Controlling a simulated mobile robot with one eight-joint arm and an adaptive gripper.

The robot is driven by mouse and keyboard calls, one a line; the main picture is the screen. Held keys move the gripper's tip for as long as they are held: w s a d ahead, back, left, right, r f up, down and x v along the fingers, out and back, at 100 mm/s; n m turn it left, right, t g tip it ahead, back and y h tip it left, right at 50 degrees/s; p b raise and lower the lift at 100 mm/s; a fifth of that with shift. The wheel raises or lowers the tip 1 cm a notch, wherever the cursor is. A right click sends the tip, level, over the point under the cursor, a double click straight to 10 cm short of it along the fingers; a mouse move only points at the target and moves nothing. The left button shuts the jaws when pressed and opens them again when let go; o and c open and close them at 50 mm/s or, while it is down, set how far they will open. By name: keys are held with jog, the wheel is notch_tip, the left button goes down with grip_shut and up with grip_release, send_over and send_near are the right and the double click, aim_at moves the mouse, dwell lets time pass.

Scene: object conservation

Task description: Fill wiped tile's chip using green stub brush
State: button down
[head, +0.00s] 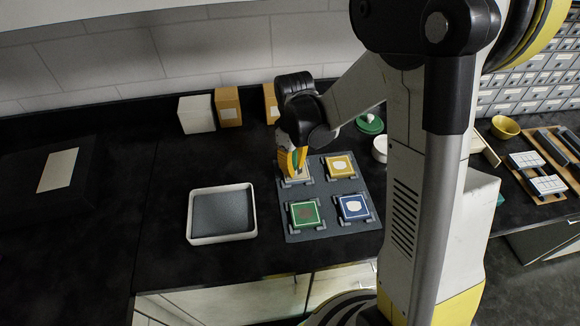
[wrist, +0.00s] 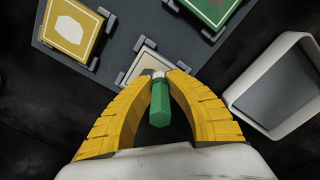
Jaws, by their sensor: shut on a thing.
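My gripper (head: 292,160) is shut on a short green brush (wrist: 160,98). It hangs over the tile at the back left of the grey mat (head: 320,232). In the wrist view this pale tile (wrist: 146,66) is partly hidden behind the yellow fingers and the brush. I cannot tell whether the brush tip touches the tile. The other tiles in holders are a yellow one (head: 340,167) with a white patch, a blue one (head: 353,207) with a white patch, and a green one (head: 305,213) with a reddish-brown mark. The pale tile's chip is hidden.
A white-rimmed grey tray (head: 222,238) stands left of the mat. Boxes (head: 228,106) stand along the back wall. A green-lidded dish (head: 370,124) and a white cup (head: 380,149) are behind the mat to the right. The black counter's left part is mostly free.

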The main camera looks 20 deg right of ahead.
aim_at(303, 167)
jog(key=shift+s+d, duration=0.15)
jog(key=shift+d, duration=0.6)
jog(key=shift+s+d, duration=0.15)
jog(key=shift+d, duration=0.6)
jog(key=shift+a, duration=0.1)
jog(key=shift+w+a+b, duration=0.2)
jog(key=shift+a, duration=0.8)
jog(key=shift+w+a+b, duration=0.15)
jog(key=shift+w+a, duration=0.05)
jog(key=shift+a, duration=0.75)
jog(key=shift+w, duration=0.15)
jog(key=shift+w+d, duration=0.15)
jog(key=shift+w, duration=0.7)
jog(key=shift+d, duration=0.2)
jog(key=shift+s+d, duration=0.25)
jog(key=shift+d, duration=0.7)
jog(key=shift+s+d, duration=0.2)
jog(key=shift+d, duration=0.75)
